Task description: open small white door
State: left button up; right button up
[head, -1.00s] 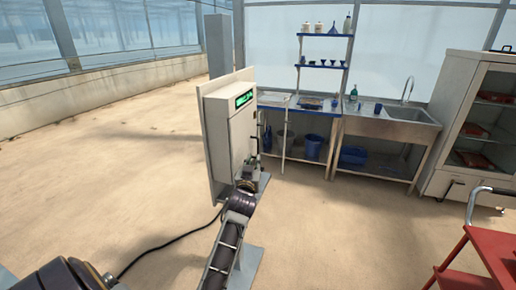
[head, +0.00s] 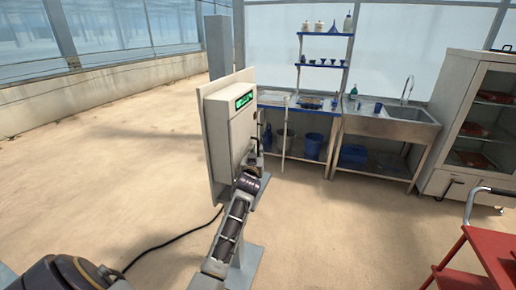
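The small white door appears to be the front of the white wall-box (head: 229,133), which carries a green-lit display (head: 244,101) and is fixed to an upright pale panel (head: 206,150). A dark handle-like part (head: 267,139) shows at the box's right side. I cannot tell from this angle whether the door is shut or ajar. My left gripper (head: 254,160) is at the lower right edge of the box, close to the dark part. Its fingers are small and partly hidden by my wrist, so I cannot see whether they touch or grip anything. My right gripper is not in view.
A black cable (head: 165,250) runs over the floor left of the stand. Behind are a bench (head: 318,112) with a blue bin (head: 314,146), a steel sink (head: 405,112) and a glass-doored cabinet (head: 450,150). A red cart (head: 490,255) stands at right. The left floor is clear.

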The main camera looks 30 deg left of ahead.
aim_at(258, 148)
pick_arm(q)
jog(key=shift+x, duration=2.15)
grip_shut()
